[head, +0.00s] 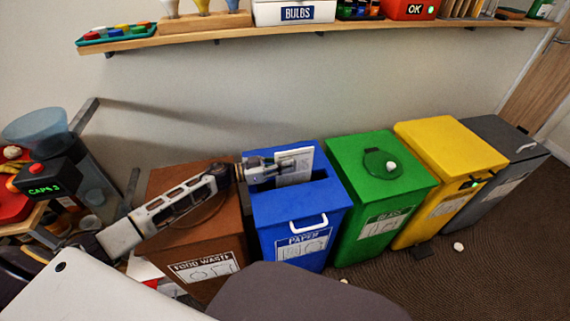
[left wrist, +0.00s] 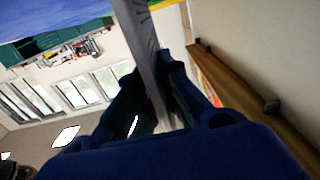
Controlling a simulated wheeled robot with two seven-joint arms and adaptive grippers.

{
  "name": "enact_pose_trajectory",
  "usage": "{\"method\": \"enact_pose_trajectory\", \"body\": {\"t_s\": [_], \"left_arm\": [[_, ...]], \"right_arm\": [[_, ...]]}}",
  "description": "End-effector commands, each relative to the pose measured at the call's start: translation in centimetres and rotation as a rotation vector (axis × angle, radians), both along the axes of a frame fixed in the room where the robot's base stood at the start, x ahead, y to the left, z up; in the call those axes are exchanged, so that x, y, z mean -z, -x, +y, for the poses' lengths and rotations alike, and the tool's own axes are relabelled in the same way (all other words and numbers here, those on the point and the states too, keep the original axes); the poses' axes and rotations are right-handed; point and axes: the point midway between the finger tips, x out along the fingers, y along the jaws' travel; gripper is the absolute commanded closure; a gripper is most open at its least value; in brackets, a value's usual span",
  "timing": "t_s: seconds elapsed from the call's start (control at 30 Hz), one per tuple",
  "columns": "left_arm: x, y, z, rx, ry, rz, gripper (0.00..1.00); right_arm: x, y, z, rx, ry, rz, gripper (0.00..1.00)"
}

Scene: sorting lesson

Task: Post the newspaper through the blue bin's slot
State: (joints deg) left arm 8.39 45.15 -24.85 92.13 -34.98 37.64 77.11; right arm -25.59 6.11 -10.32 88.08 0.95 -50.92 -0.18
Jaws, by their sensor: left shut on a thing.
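The blue bin (head: 300,222) labelled PAPER stands between the brown and green bins, with a dark slot in its top. My left gripper (head: 282,167) is above the blue bin's lid, shut on the newspaper (head: 296,164), a flat white printed sheet. The newspaper is held upright over the lid beside the slot; whether its lower edge is in the slot I cannot tell. In the left wrist view the newspaper (left wrist: 146,50) shows edge-on between the fingers (left wrist: 155,85). My right gripper is not in view.
The brown FOOD WASTE bin (head: 190,245) stands under my left arm. The green bin (head: 385,200), yellow bin (head: 455,165) and grey bin (head: 508,165) stand to the right. A loaded wall shelf (head: 340,24) runs above. White scraps lie on the carpet (head: 480,275).

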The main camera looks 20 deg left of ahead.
Motion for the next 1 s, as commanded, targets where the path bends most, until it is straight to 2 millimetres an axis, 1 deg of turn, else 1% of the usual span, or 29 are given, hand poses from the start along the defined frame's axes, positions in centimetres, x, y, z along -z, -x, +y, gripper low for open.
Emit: {"method": "enact_pose_trajectory", "body": {"t_s": [0.13, 0.17, 0.2, 0.33, 0.37, 1.0], "left_arm": [[-0.01, 0.0, -0.01, 0.0, 0.0, 0.0, 1.0], [-0.01, 0.0, -0.01, 0.0, 0.0, 0.0, 0.92], [-0.01, 0.0, -0.01, 0.0, 0.0, 0.0, 0.87], [-0.01, 0.0, -0.01, 0.0, 0.0, 0.0, 0.7], [-0.01, 0.0, -0.01, 0.0, 0.0, 0.0, 0.68], [0.01, 0.02, -0.01, 0.0, 0.0, 0.0, 0.68]], "right_arm": [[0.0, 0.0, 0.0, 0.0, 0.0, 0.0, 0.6], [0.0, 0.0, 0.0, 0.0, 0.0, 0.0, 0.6], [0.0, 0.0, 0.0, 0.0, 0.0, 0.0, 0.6], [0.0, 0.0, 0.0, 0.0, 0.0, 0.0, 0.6], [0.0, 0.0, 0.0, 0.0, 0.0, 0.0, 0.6], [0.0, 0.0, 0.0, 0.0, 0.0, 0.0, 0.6]]}}
